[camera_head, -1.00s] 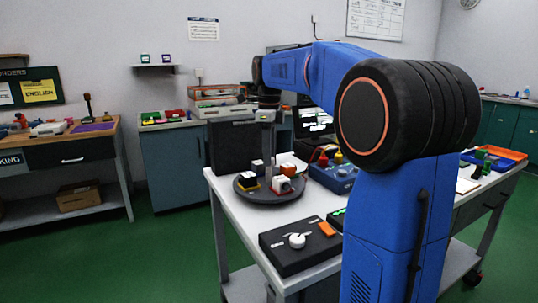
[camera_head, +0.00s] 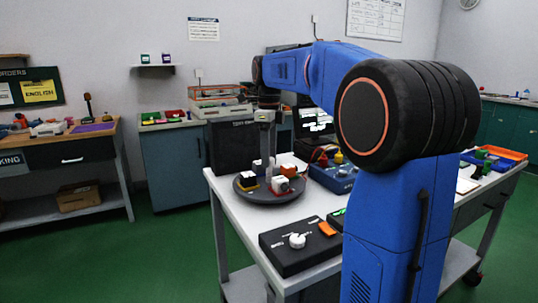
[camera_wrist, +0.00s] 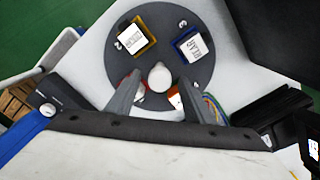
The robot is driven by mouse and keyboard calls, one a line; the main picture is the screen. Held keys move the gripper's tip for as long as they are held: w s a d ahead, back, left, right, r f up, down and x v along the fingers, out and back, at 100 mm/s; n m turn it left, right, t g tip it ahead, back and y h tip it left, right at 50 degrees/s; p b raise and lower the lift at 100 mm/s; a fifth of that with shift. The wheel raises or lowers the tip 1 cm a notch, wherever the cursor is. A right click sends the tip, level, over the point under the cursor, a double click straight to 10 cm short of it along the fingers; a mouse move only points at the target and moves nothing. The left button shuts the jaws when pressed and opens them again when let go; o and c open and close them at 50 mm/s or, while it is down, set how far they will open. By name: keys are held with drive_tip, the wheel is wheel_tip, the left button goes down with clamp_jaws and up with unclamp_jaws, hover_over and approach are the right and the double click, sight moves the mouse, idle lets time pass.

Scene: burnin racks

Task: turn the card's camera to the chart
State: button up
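A dark round turntable (camera_head: 250,203) stands on the white bench; it fills the middle of the wrist view (camera_wrist: 112,62). It carries several small camera-like blocks: a yellow-based one (camera_wrist: 133,40), a blue-based one (camera_wrist: 190,45), a red-based one with a white body (camera_head: 281,186) and one with orange (camera_head: 288,170). I cannot tell which is the card's camera. A white round knob (camera_wrist: 159,77) rises at the turntable's centre. My gripper (camera_wrist: 159,80) is open, one finger on each side of the knob, seemingly apart from it. A dark upright panel with faint lettering (camera_head: 232,146), possibly the chart, stands behind the turntable.
A screen (camera_head: 314,120) stands behind. Bare bench (camera_head: 225,188) shows left of the turntable.

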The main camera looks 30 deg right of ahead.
wheel_tip(320, 180, up, 17)
drive_tip(key=shift+r, duration=0.2)
idle(0.6)
idle(0.4)
